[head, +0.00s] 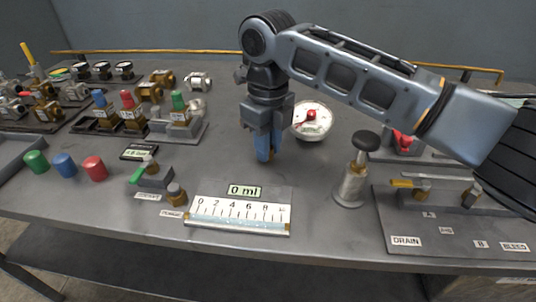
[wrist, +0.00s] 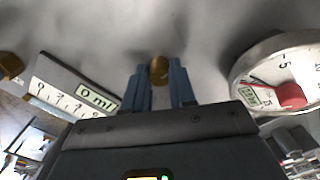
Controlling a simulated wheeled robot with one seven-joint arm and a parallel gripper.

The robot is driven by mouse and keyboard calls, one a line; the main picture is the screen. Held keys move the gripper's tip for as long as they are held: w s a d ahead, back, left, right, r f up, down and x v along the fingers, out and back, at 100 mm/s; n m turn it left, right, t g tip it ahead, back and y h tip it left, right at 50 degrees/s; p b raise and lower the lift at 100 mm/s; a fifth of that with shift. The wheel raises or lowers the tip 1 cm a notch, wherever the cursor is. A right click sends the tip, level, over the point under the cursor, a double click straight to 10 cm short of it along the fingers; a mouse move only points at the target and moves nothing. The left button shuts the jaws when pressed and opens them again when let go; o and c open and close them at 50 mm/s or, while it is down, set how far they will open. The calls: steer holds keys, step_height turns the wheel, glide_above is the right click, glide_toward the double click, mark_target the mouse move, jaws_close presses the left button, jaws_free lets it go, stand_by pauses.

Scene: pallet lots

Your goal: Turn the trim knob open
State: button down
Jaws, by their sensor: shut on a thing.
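A small round brass knob (wrist: 159,69) sits between the two blue fingers of my gripper (wrist: 160,88) in the wrist view. I take it to be the trim knob, though I see no label on it. In the head view my gripper (head: 265,156) points straight down at the middle of the bench, behind the 0 ml scale. Its fingers are shut on the knob, which they mostly hide there. The knob's turn position cannot be told. The scale panel (head: 286,190) reads 0 ml and also shows in the wrist view (wrist: 66,71).
A round dial gauge (head: 326,127) with a red centre stands right of my gripper. A black-topped plunger (head: 352,186) stands further right, before the DRAIN and BLEED valve panel (head: 455,231). A green-handled valve (head: 150,178) is on the left. Bare bench lies around the fingers.

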stand_by(0.4)
steer(key=c, duration=0.9)
jaws_free()
steer(key=shift+r, duration=3.9)
